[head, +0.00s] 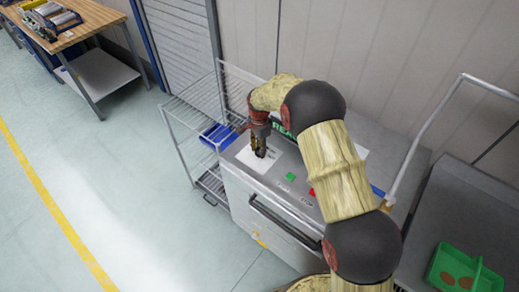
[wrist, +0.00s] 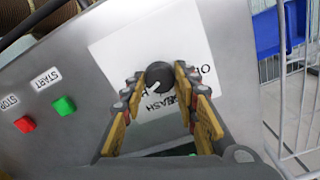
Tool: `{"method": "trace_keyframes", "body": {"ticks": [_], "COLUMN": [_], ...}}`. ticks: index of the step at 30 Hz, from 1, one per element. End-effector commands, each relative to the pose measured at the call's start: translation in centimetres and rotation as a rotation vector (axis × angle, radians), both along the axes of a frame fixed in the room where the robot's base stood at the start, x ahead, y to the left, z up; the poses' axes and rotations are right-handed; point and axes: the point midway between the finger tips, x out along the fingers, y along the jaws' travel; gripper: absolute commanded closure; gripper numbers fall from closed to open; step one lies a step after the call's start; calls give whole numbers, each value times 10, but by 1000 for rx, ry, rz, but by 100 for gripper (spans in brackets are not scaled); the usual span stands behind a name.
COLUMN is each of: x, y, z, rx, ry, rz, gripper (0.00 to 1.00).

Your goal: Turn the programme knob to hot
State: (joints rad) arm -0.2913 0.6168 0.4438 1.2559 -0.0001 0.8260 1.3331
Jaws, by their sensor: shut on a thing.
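The programme knob (wrist: 158,73) is a dark round knob on a white label plate on the grey machine (head: 243,190). In the wrist view my gripper (wrist: 160,83) has its yellow-padded fingers on either side of the knob, shut on it. In the head view my gripper (head: 261,150) points down at the white plate (head: 248,160), and its fingers hide the knob. The printed words around the knob are partly covered by it and the fingers; part of "WASH" shows. I cannot tell which word the knob points to.
A green START button (wrist: 64,105) and a red STOP button (wrist: 25,124) sit on the same panel, beside the plate. A wire rack (head: 187,125) with a blue bin (head: 217,136) stands left of the machine. A green basket (head: 440,272) sits at right.

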Motion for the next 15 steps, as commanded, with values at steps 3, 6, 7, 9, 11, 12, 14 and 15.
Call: {"method": "trace_keyframes", "body": {"ticks": [3,6,7,9,11,12,14,15], "x": [1,2,2,2,2,2,2,2], "y": [1,1,1,1,1,1,1,1], "z": [2,2,2,2,2,2,2,2], "rx": [1,2,2,2,2,2,2,2], "ry": [-4,-5,-5,-5,-5,-5,-5,-5], "rz": [-19,-28,-29,-30,-30,-30,-30,-30], "gripper": [95,95,95,95,95,95,95,95]}}
